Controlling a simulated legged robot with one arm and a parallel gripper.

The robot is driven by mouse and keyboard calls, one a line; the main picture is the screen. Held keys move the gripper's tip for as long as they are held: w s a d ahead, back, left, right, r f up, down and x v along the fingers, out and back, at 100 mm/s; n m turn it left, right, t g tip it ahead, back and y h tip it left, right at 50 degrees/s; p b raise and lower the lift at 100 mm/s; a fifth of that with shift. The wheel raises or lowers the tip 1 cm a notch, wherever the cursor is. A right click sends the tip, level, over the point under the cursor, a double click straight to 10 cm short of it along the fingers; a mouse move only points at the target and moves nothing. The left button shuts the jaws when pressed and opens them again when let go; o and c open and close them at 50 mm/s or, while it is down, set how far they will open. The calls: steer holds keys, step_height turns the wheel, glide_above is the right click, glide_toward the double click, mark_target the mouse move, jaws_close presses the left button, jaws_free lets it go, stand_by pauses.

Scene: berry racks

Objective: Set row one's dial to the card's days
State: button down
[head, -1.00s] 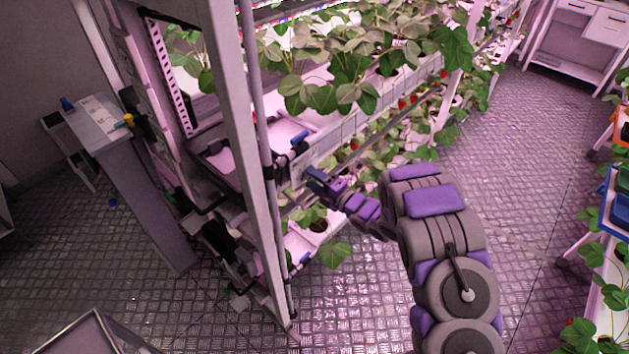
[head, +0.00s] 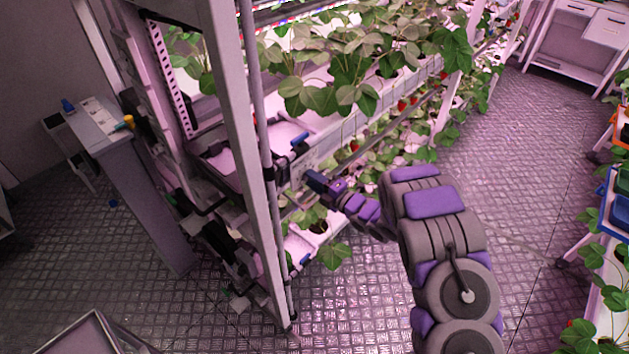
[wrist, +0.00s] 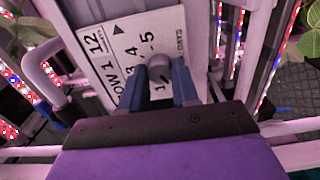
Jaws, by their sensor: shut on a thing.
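In the wrist view a white dial plate (wrist: 112,48) reads "ROW 1" and carries numbers, with 1, 2, 3, 4 and 5 showing in part and a small dark triangle near its top. My gripper (wrist: 158,78) is shut on a round grey dial knob (wrist: 159,62) in front of the plate. The fingers hide part of the plate and some marks. In the head view my gripper (head: 316,182) is at the rack's end, close to its post. The knob is too small to make out there. I cannot pick out the card for certain.
The rack post (head: 245,150) stands just left of my gripper. Strawberry plants (head: 350,65) hang over the rack's long side. A grey stand (head: 125,150) is at left, and blue and orange crates (head: 618,210) are at right. The aisle floor (head: 510,150) is clear.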

steer(key=shift+s+f+m+p, duration=0.1)
steer(key=shift+f+m+p, duration=0.05)
steer(key=shift+m+p, duration=0.2)
steer(key=m+p, duration=1.5)
steer(key=m, duration=1.4)
steer(key=shift+d, duration=0.1)
steer(key=m, duration=0.5)
steer(key=shift+m+p, duration=0.3)
steer(key=shift+m, duration=0.05)
steer(key=m, duration=0.4)
steer(key=shift+m, duration=0.3)
